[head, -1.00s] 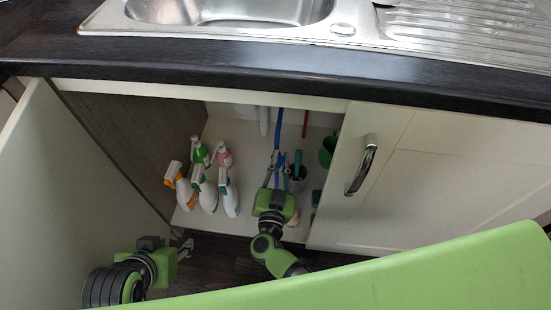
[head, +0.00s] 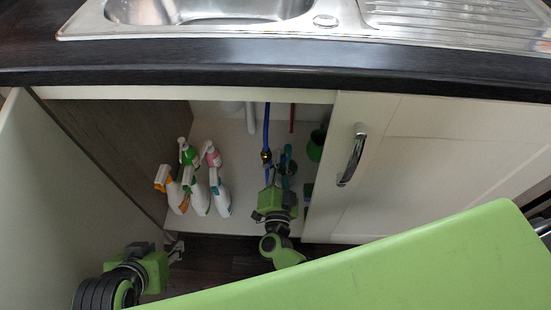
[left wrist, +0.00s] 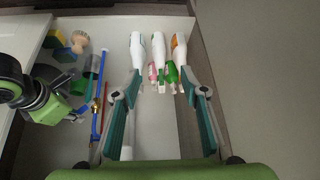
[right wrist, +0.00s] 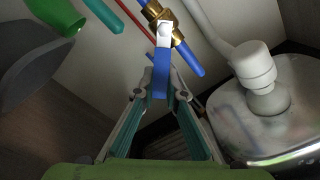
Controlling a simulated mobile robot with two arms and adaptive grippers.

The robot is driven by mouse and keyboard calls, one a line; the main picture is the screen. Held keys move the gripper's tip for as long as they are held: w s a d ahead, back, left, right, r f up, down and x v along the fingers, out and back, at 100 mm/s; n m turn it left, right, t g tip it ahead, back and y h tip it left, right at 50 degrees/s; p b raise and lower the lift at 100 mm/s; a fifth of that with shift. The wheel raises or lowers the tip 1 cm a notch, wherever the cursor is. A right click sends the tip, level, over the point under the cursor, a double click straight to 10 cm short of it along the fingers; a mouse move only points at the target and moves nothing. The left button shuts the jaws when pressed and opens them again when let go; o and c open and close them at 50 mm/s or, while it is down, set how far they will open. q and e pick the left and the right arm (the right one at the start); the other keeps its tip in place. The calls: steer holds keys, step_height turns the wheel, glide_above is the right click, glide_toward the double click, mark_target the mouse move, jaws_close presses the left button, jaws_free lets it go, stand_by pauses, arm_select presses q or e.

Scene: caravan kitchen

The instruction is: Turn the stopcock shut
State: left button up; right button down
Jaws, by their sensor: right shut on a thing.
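The stopcock is a brass valve (right wrist: 162,22) on a blue pipe in the right wrist view, with a blue lever (right wrist: 161,72). It shows in the head view (head: 266,156) at the back of the open cupboard under the sink. It also shows in the left wrist view (left wrist: 95,105). My right gripper (right wrist: 158,94) is shut on the lever's free end, below the brass body. The lever lies at an angle to the pipe. My left gripper (left wrist: 160,90) is open and empty; in the head view it is low at the left (head: 176,248), outside the cupboard.
Several spray bottles (head: 198,193) stand left of my right arm. A green cup (head: 316,145) and a dark holder stand to its right. The left door (head: 45,210) is open and the right door (head: 420,165) is shut.

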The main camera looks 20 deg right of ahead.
arm_select(q)
steer(key=w+d+r+t+h+b, duration=0.2)
steer(key=w+d+r+t, duration=0.3)
steer(key=w+r, duration=0.4)
steer(key=w+d+r+t+h+b, duration=0.1)
steer(key=w+r+t+h+b, duration=0.1)
steer(key=r+t, duration=0.7)
steer(key=shift+w+d+r+m+b, duration=0.15)
steer(key=shift+w+r+m+b, duration=0.45)
steer(key=shift+r, duration=1.75)
arm_select(e)
steer(key=shift+d+f+m, duration=0.3)
steer(key=shift+f+m, duration=0.35)
steer(key=shift+m, duration=0.8)
steer(key=shift+d+f+m, duration=0.3)
steer(key=shift+f+m, duration=0.35)
steer(key=shift+m, duration=0.85)
steer(key=shift+d+f+m, duration=0.3)
steer(key=shift+f+m, duration=0.35)
steer(key=shift+m, duration=0.8)
arm_select(q)
steer(key=shift+w+n, duration=0.2)
steer(key=shift+n, duration=0.1)
arm_select(e)
steer(key=c, duration=2.1)
jaws_free()
steer(key=shift+o, duration=0.3)
steer(key=shift+f, duration=0.2)
arm_select(q)
steer(key=shift+w+f, duration=0.1)
